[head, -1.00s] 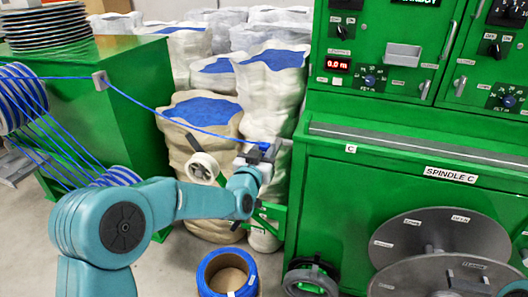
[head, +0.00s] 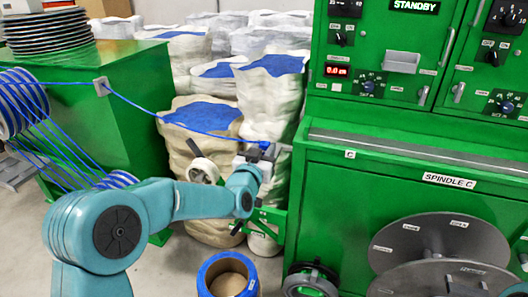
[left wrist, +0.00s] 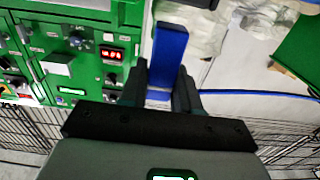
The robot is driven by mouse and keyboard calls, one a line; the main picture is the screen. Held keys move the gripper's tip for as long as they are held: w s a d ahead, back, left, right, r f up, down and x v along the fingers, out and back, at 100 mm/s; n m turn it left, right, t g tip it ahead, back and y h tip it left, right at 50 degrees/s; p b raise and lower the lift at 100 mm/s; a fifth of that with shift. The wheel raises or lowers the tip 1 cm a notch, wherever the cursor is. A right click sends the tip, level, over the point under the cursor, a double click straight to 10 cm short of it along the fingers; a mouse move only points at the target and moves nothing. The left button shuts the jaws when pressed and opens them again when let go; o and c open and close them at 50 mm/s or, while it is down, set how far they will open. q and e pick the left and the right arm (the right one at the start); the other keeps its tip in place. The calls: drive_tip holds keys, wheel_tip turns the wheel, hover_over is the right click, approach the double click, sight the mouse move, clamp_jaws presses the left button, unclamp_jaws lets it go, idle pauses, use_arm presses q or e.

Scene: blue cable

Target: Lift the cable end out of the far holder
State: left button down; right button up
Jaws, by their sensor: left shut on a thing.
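The blue cable (head: 165,120) runs from the grey guide (head: 101,86) on the left cabinet, sloping down to my left gripper (head: 262,153). My left gripper is shut on the blue cable end (head: 264,146), beside the left edge of the green machine. A small grey piece, perhaps the far holder (head: 285,148), shows just right of it; whether the end still touches it is unclear. In the left wrist view the blue cable end (left wrist: 168,45) sticks out between the fingers, and the cable (left wrist: 255,93) runs off to the right. My right gripper is not seen.
The green machine (head: 400,150) with panels and grey discs fills the right. White sacks (head: 270,95) and a tan sack (head: 200,115) stand behind the gripper. A blue ring-shaped spool (head: 228,275) is on the floor below. A blue cable reel (head: 20,105) is at left.

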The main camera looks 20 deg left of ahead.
sight(264, 144)
use_arm(q)
drive_tip(key=shift+r+p, duration=0.8)
drive_tip(key=shift+r, duration=0.9)
